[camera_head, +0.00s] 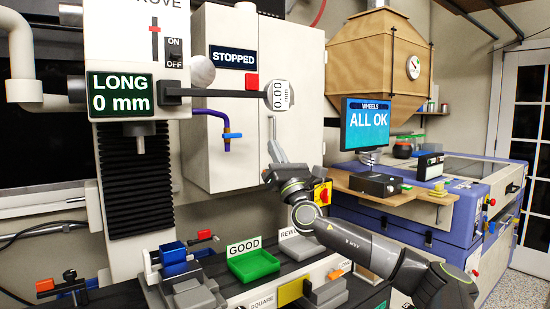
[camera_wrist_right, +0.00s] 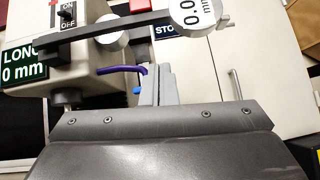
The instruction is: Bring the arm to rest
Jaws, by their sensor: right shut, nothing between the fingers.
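My right arm (camera_head: 360,240) reaches in from the lower right of the head view. The fingers are shut and hold nothing. In the right wrist view the gripper (camera_wrist_right: 158,80) shows its grey fingers together, with the dial (camera_wrist_right: 193,16) above and to the right of them. I cannot tell whether the fingertips touch the dial or stand apart in depth. My left gripper is not in view.
The grooving machine with its "LONG 0 mm" display (camera_head: 121,95) stands at left, beside a cabinet marked STOPPED (camera_head: 233,57). A green GOOD tray (camera_head: 253,265), a blue vise (camera_head: 173,254) and a yellow block (camera_head: 290,292) lie below. An "ALL OK" monitor (camera_head: 366,124) stands right on a wooden shelf.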

